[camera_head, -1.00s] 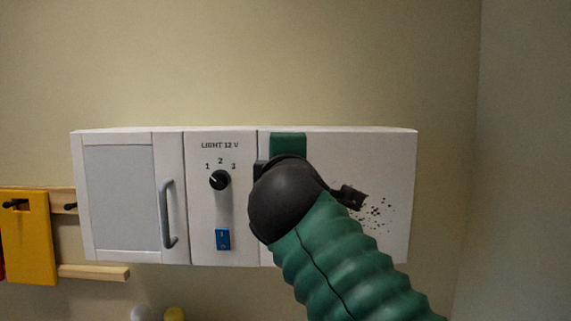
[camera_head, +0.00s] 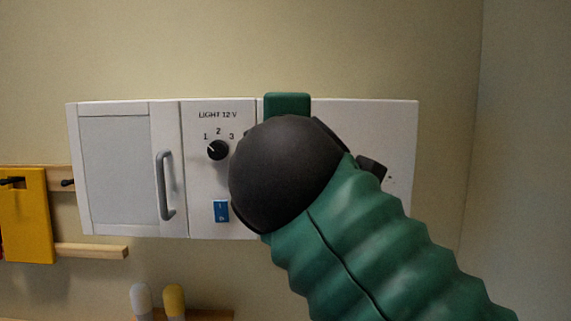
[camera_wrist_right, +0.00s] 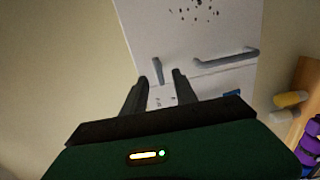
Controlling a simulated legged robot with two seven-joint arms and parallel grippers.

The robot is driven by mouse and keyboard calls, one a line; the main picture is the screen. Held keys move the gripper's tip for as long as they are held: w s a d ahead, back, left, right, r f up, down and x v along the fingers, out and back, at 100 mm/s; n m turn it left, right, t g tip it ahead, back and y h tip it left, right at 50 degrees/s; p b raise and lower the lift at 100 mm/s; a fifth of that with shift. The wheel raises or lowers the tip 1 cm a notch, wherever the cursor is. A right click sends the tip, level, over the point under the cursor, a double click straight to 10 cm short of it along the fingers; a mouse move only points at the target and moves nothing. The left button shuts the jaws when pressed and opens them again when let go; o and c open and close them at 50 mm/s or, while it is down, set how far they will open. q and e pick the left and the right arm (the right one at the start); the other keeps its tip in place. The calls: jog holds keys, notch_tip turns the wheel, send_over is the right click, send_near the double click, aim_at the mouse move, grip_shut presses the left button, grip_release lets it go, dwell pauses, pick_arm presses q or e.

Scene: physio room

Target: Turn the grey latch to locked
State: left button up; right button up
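The grey latch (camera_wrist_right: 158,71) shows in the right wrist view as a short bar on the white panel (camera_wrist_right: 163,30). My right gripper (camera_wrist_right: 158,76) is open, with its two dark fingers apart and pointing toward the panel. The latch appears between and just beyond the fingertips; I cannot tell whether they touch it. In the head view my right arm and dark wrist cover the middle of the white box (camera_head: 400,125), and the latch is hidden there. My left gripper is not in view.
A cabinet door with a grey handle (camera_head: 165,186), a black knob (camera_head: 217,150) and a blue switch (camera_head: 221,211) are left of my arm. A yellow board (camera_head: 27,215) hangs at far left. The wall above the box is clear.

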jog(key=s+b, duration=0.2)
jog(key=s, duration=0.7)
jog(key=shift+s, duration=0.3)
jog(key=shift+w+f, duration=0.1)
jog(key=shift+f, duration=0.05)
jog(key=w+d+f+m+g+b, duration=0.15)
jog(key=w+f, duration=0.25)
jog(key=f, duration=0.8)
jog(key=w+f+m+g, duration=0.1)
jog(key=w+f+g, duration=0.2)
jog(key=f, duration=0.8)
jog(key=w+d+f+m+g+b, duration=0.1)
jog(key=w+f+g, duration=0.25)
jog(key=f, duration=0.85)
jog(key=s+d+f+m+g+b, duration=0.15)
jog(key=s+d+f+m, duration=0.35)
jog(key=f, duration=0.8)
jog(key=s+d+f+m+g, duration=0.25)
jog(key=d+f, duration=0.35)
jog(key=f, duration=0.7)
jog(key=s+d+f+m+g, duration=0.1)
jog(key=s+d+f+m, duration=0.2)
jog(key=s+f, duration=0.3)
jog(key=s+d+f+m+g, duration=0.2)
jog(key=s+d+f+m, duration=0.1)
jog(key=s+f, duration=0.2)
jog(key=shift+s+f+m, duration=0.4)
jog(key=shift+f, duration=0.55)
